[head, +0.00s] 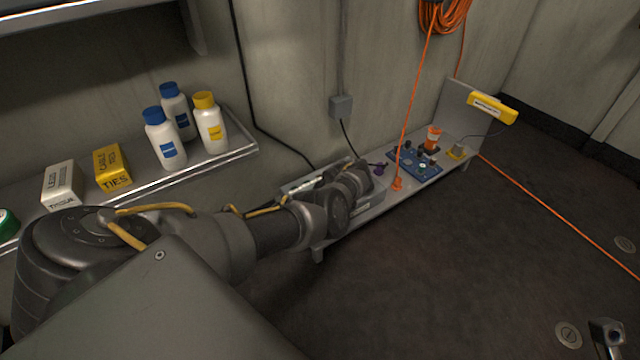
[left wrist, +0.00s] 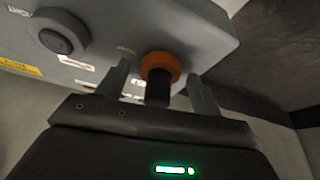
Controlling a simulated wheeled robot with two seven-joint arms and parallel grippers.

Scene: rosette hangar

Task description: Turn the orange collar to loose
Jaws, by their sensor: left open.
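In the left wrist view the orange collar (left wrist: 160,66) sits around a short black stem on the face of a grey box (left wrist: 190,22). My left gripper (left wrist: 159,71) is open, with one finger on each side of the collar. Gaps show between the fingers and the collar. Small labels beside the collar are too blurred or tilted to read. In the head view my left arm reaches to the grey box (head: 364,207) on a low bench, and its wrist hides the collar.
A round black knob (left wrist: 58,32) is on the same box. In the head view, a blue board (head: 414,163) with small parts stands farther along the bench (head: 345,232). An orange cable (head: 409,105) hangs behind. Bottles and boxes fill the left shelf (head: 225,155).

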